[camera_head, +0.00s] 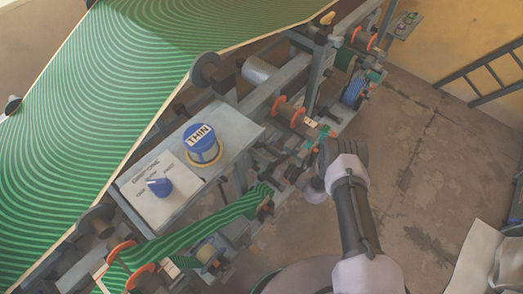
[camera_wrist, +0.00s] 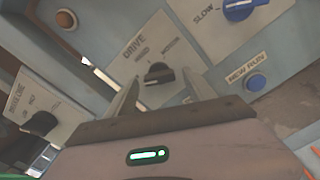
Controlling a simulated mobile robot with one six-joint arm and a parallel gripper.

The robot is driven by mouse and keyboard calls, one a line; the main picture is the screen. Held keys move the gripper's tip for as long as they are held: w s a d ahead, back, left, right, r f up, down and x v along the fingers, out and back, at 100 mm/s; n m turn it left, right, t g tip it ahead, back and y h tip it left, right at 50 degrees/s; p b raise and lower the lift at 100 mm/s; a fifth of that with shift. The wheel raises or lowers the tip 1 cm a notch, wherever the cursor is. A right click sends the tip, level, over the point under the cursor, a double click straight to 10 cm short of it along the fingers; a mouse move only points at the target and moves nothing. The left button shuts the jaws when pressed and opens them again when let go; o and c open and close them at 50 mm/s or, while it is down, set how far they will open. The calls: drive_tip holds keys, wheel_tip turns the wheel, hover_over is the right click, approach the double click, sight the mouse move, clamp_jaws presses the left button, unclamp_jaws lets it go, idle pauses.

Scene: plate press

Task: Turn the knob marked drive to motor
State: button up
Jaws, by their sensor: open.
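The drive knob (camera_wrist: 158,72) is black, on a pale plate (camera_wrist: 142,44) marked DRIVE in the wrist view. Two small position labels sit above it, the right one reading like MOTOR; I cannot tell surely which one the knob points at. My gripper (camera_wrist: 165,80) is open, its two fingers on either side of the knob in the picture. Whether they touch it, I cannot tell. In the head view my gripper (camera_head: 300,172) is at the machine's right side, and the drive knob cannot be made out there.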

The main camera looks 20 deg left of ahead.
clamp_jaws()
drive_tip(key=shift+f+m+b, duration=0.1)
drive_tip(key=shift+m+b, duration=0.2)
drive_tip(key=shift+b, duration=0.05)
drive_tip(key=m+b, duration=0.2)
drive_tip(key=m, duration=0.5)
drive_tip(key=m+b, duration=0.3)
drive_tip(key=m, duration=0.5)
drive_tip(key=r+m+b, duration=0.1)
drive_tip(key=m+b, duration=0.2)
drive_tip(key=m, duration=0.5)
drive_tip(key=shift+m, duration=0.3)
idle(0.3)
